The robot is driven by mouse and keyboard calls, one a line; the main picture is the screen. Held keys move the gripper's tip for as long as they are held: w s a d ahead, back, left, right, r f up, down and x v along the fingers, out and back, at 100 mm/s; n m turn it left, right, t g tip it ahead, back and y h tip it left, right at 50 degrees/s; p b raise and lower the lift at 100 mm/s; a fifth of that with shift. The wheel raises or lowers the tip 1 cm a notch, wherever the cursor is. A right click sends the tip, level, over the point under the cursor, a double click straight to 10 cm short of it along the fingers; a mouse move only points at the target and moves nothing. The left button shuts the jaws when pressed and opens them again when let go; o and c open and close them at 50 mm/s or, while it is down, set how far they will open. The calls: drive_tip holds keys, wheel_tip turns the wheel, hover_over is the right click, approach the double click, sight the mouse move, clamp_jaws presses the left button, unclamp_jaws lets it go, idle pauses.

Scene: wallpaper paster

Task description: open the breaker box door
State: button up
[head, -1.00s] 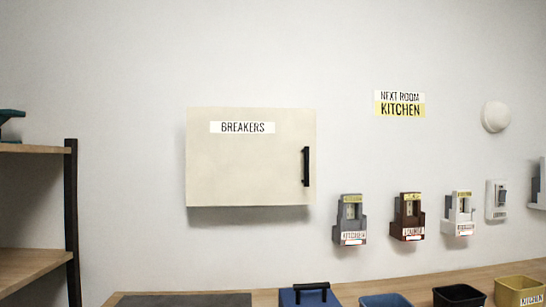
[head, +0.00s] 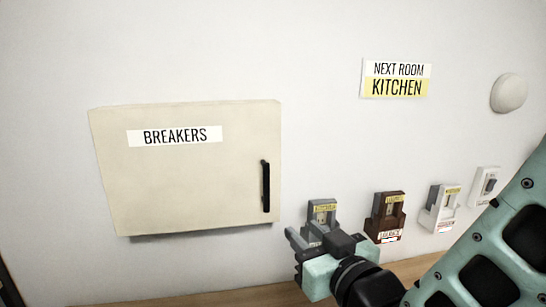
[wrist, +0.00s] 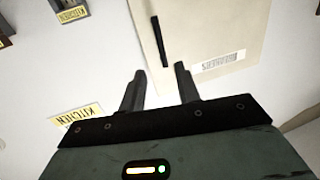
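The breaker box (head: 190,185) is a cream wall box with a shut door labelled BREAKERS. Its black vertical handle (head: 265,186) is near the door's right edge. In the wrist view the box door (wrist: 215,30) appears rotated, with the handle (wrist: 159,41) beyond the fingertips. My gripper (head: 298,240) is below and to the right of the handle in the head view, in front of the grey wall holder. In the wrist view my gripper (wrist: 160,72) has its two fingers apart with nothing between them. It does not touch the handle.
Grey (head: 322,212), brown (head: 386,215) and white (head: 440,208) wall holders are in a row right of the box, with a switch (head: 485,186) beyond. A KITCHEN sign (head: 396,79) hangs above them. A wooden bench top (head: 200,299) runs below. The wall left of the box is clear.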

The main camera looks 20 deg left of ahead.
sight(268, 186)
drive_tip(key=shift+y, duration=0.3)
drive_tip(key=p+x, duration=0.2)
drive_tip(key=x, duration=0.4)
drive_tip(key=r+p+x, duration=0.1)
drive_tip(key=p+x, duration=0.2)
drive_tip(key=x, duration=0.3)
drive_tip(key=p+x, duration=0.2)
drive_tip(key=x, duration=0.4)
drive_tip(key=shift+w+r+p, duration=0.25)
drive_tip(key=shift+r+p, duration=0.1)
clamp_jaws()
